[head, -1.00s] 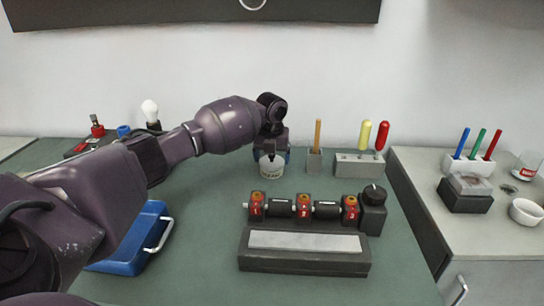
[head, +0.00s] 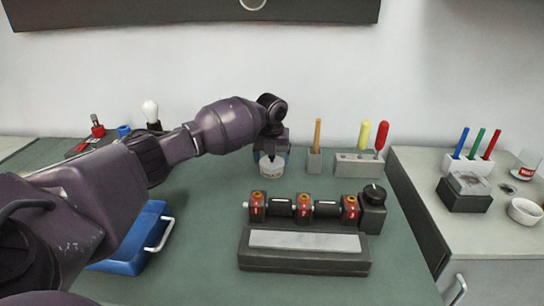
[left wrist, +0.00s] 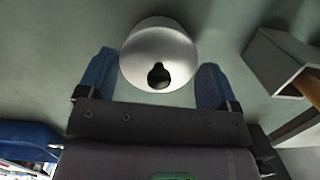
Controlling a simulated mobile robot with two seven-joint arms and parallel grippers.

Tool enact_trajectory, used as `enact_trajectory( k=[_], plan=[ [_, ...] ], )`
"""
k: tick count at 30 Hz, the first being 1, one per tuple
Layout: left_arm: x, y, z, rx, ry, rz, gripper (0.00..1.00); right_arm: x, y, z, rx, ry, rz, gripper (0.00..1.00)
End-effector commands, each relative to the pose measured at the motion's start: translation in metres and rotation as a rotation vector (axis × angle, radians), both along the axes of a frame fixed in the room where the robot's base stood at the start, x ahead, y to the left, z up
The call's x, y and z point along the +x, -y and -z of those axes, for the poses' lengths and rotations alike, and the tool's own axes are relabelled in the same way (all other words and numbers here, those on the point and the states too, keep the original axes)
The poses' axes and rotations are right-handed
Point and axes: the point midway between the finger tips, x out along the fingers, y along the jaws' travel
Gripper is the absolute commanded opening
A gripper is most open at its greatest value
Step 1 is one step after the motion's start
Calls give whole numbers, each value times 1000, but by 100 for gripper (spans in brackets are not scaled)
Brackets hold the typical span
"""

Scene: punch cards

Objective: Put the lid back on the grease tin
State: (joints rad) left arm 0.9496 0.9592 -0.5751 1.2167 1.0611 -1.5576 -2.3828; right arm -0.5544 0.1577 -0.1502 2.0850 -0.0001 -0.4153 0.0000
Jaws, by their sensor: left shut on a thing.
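The grease tin (head: 273,171) is a small white pot with a dark label. It stands on the green bench top behind the roller device. My left gripper (head: 272,156) is right over it, pointing down. In the left wrist view, my left gripper's blue fingers (left wrist: 155,80) are on either side of a round, pale metallic lid (left wrist: 150,45) with a black knob. The gripper is shut on the lid. The lid hides the tin's mouth, and I cannot tell whether it touches the rim. My right gripper is not in view.
A roller device (head: 303,208) and a grey block in a dark holder (head: 304,258) lie in front. A pencil holder (head: 314,161) and a handle rack (head: 358,165) stand to the right. A blue case (head: 140,240) is at left. Bench left of the tin is clear.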

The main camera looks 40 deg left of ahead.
Motion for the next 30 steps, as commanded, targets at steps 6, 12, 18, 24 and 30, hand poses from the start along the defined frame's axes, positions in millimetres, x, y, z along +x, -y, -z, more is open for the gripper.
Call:
enact_trajectory(
  k=[6,12,18,24,30],
  plan=[
    [0,0,0,0,0,0,63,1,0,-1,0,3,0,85],
    [0,0,0,0,0,0,63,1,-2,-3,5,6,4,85],
    [0,0,0,0,0,0,63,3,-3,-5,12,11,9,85],
    [0,0,1,1,0,0,63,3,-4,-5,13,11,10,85],
    [0,0,1,0,0,0,91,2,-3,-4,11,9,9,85]
  ],
)
